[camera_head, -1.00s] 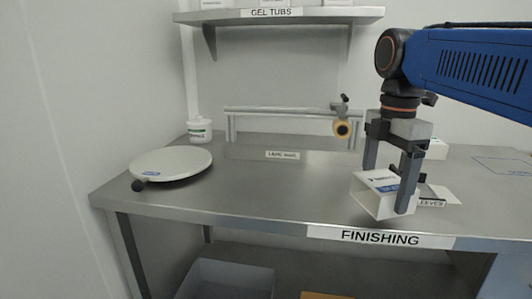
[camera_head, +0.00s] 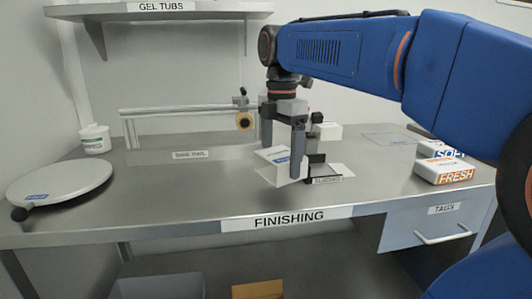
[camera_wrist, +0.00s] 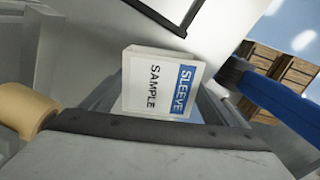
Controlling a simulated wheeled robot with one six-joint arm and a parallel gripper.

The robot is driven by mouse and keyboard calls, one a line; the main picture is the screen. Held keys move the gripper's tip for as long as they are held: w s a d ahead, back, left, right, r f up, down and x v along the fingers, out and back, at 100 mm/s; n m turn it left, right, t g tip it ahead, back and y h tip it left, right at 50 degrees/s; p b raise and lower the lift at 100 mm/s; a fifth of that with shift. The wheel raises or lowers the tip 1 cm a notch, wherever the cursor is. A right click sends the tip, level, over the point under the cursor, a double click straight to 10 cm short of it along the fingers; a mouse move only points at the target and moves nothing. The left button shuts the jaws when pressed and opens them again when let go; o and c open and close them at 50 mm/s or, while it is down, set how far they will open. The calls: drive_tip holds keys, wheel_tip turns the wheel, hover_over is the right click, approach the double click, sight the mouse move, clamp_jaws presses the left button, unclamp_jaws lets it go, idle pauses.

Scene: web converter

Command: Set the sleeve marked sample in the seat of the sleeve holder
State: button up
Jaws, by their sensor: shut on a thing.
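The sleeve, white with a blue band, is in my gripper (camera_head: 283,160) near the front edge of the bench in the head view. In the wrist view the words SLEEVE and SAMPLE show on the sleeve (camera_wrist: 158,84). My gripper is shut on it, with fingers pointing down. The sleeve looks tilted, and I cannot tell whether it is clear of the bench top. A plate labelled SLEEVES (camera_head: 327,181) lies just right of it, with a white piece (camera_head: 341,170) behind. I cannot make out the sleeve holder or its seat for sure.
A round turntable (camera_head: 60,182) is at left, with a white tub (camera_head: 95,139) behind. A rail with a tape roll (camera_head: 245,121) stands at the back. A marked rectangle (camera_head: 389,138) encloses bare bench.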

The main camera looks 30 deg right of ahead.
drive_tip(key=w+d, duration=0.1)
drive_tip(key=w, duration=0.2)
drive_tip(key=w+d, duration=0.1)
drive_tip(key=w, duration=0.3)
drive_tip(key=w+d, duration=0.1)
drive_tip(key=w, duration=0.3)
drive_tip(key=shift+w+d+f, duration=0.1)
drive_tip(key=shift+w+d, duration=0.05)
drive_tip(key=shift+w, duration=0.1)
drive_tip(key=shift+f, duration=1.7)
drive_tip(key=o, duration=1.1)
drive_tip(key=shift+f, duration=0.1)
